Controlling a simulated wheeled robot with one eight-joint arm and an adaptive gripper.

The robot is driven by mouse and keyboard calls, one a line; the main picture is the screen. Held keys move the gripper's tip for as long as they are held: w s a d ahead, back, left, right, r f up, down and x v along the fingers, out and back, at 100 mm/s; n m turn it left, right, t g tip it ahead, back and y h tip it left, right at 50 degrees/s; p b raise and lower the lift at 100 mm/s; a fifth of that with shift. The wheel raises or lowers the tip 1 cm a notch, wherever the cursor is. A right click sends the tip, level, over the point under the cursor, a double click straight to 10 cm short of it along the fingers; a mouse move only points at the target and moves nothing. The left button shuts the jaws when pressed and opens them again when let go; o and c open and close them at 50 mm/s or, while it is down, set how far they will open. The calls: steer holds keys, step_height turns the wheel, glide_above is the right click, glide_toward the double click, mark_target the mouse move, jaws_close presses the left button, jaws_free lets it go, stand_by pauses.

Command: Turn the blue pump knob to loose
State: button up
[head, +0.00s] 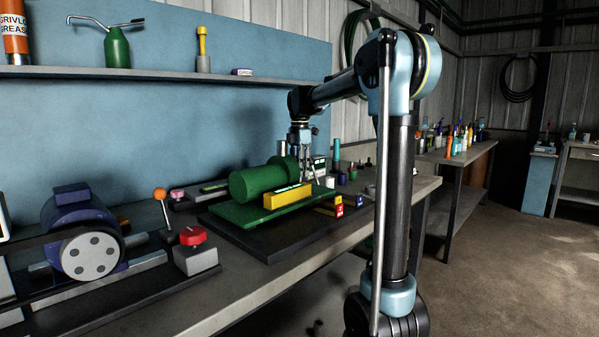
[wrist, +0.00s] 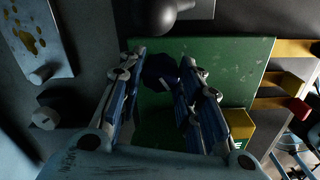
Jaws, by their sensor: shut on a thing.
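My gripper (head: 307,168) points down at the far end of the green pump unit (head: 255,184) on the bench. In the wrist view my gripper (wrist: 161,60) has its fingers on both sides of a dark blue knob (wrist: 160,70) and is shut on it. The knob stands over a green plate (wrist: 180,130), which in the head view is the pump's base. The knob is shaded, so any loose or tight mark on it cannot be read. In the head view the knob is hidden.
A yellow block (head: 287,196) lies along the pump's near side. Yellow blocks with red and blue ends (head: 340,208) sit by the plate's right edge. A red knob on a grey box (head: 194,240), an orange-topped lever (head: 160,195) and a blue motor (head: 82,235) stand to the left.

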steer(key=shift+w, duration=0.15)
stand_by(0.3)
steer(key=o, duration=1)
steer(key=shift+o, duration=0.2)
step_height(320, 180, up, 12)
steer(key=shift+f, duration=0.1)
